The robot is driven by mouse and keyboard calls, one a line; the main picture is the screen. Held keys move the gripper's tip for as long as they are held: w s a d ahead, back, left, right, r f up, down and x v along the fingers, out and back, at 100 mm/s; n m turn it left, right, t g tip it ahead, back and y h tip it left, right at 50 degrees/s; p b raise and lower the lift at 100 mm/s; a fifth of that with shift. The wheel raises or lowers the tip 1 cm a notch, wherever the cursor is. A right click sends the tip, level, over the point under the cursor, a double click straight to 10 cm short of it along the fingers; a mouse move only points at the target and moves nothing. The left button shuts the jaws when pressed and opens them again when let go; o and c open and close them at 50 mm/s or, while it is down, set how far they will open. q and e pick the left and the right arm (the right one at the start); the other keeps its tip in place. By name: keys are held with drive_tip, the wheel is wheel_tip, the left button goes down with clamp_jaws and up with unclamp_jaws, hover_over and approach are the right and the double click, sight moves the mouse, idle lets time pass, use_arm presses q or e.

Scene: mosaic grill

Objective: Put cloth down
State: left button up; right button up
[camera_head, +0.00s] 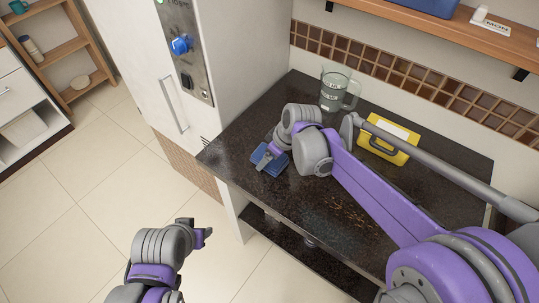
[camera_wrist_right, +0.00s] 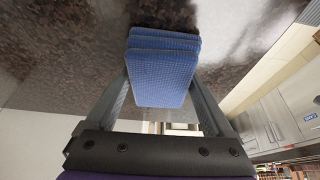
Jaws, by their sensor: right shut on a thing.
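The blue folded cloth (camera_head: 265,160) is at the left end of the dark speckled counter (camera_head: 310,225). My right gripper (camera_head: 270,157) is shut on it. In the right wrist view the cloth (camera_wrist_right: 163,65) sits between the two fingers of the right gripper (camera_wrist_right: 163,95), with the counter surface (camera_wrist_right: 50,50) beyond it. I cannot tell whether the cloth touches the counter or is slightly above it. My left gripper (camera_head: 200,234) is over the floor, away from the counter, with nothing visible in it. Its finger gap is unclear.
A clear measuring jug (camera_head: 333,90) stands at the back of the counter. A yellow box (camera_head: 383,140) stands to its right, partly behind my right arm. Brown stains (camera_head: 345,208) mark the counter middle. A tall white cabinet (camera_head: 130,60) adjoins the left. A wooden shelf (camera_head: 430,25) hangs above.

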drive_tip(key=shift+f, duration=0.25)
drive_tip(key=o, duration=0.9)
drive_tip(key=shift+s, duration=0.15)
drive_tip(key=shift+r, duration=0.3)
drive_tip(key=p+v, duration=0.1)
drive_tip(key=v, duration=1.1)
drive_tip(key=s+d+f+m+t+h, duration=0.1)
drive_tip(key=s+d+f+m, duration=0.2)
drive_tip(key=s, duration=0.3)
drive_tip(key=s+d+f+m+h, duration=0.1)
drive_tip(key=s+d+f+m, duration=0.3)
drive_tip(key=s+d, duration=0.2)
drive_tip(key=s+d+f+m+t+h, duration=0.1)
drive_tip(key=s+d+f+m, duration=0.2)
drive_tip(key=s, duration=0.4)
drive_tip(key=shift+d+f+m+t+h, duration=0.2)
drive_tip(key=shift+d+m+t+h, duration=0.15)
drive_tip(key=shift+d, duration=0.55)
